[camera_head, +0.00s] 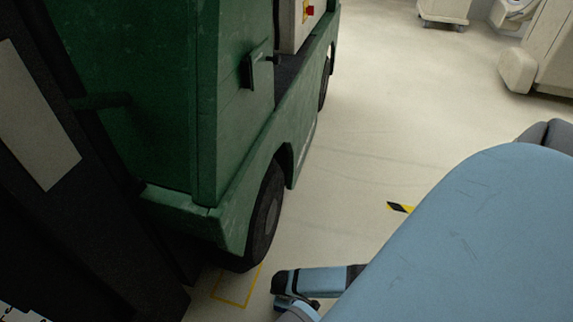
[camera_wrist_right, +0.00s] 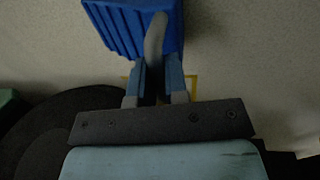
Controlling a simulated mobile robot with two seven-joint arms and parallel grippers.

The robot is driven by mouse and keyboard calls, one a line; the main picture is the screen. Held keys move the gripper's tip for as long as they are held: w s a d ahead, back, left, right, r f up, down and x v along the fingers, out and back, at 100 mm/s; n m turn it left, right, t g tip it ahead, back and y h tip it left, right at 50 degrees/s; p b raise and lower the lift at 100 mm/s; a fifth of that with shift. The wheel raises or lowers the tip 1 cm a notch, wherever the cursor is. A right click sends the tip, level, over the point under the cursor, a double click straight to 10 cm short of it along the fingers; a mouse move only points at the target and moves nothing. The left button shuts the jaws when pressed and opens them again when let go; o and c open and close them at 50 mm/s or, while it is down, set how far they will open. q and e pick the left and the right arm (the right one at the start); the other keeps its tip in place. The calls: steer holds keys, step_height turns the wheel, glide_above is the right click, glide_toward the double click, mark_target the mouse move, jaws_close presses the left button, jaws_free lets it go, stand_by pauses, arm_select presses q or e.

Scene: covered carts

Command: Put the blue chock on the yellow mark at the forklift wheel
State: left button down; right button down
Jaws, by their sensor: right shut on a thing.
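The blue chock (camera_wrist_right: 125,28), ribbed and with a grey handle (camera_wrist_right: 155,38), is at the top of the right wrist view. My right gripper (camera_wrist_right: 160,72) is shut on the handle. I cannot make out the chock in the head view, where my right arm reaches in from the right. The yellow mark (camera_head: 222,299) is an outline on the floor beside the forklift's front wheel (camera_head: 266,214). Part of the mark (camera_wrist_right: 194,84) shows behind the fingers in the wrist view. Whether the chock touches the floor cannot be told. My left gripper is out of view.
The green forklift (camera_head: 160,100) fills the left, with its dark mast (camera_head: 60,230) in front. A dark round wheel (camera_wrist_right: 55,135) is at the wrist view's lower left. A black-and-yellow striped piece (camera_head: 399,207) is on open floor. Pale carts (camera_head: 550,55) stand far right.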

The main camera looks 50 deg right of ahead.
steer(key=shift+w+f, duration=0.1)
steer(key=shift+f, duration=0.2)
steer(key=shift+r, duration=0.1)
steer(key=c, duration=1.1)
jaws_free()
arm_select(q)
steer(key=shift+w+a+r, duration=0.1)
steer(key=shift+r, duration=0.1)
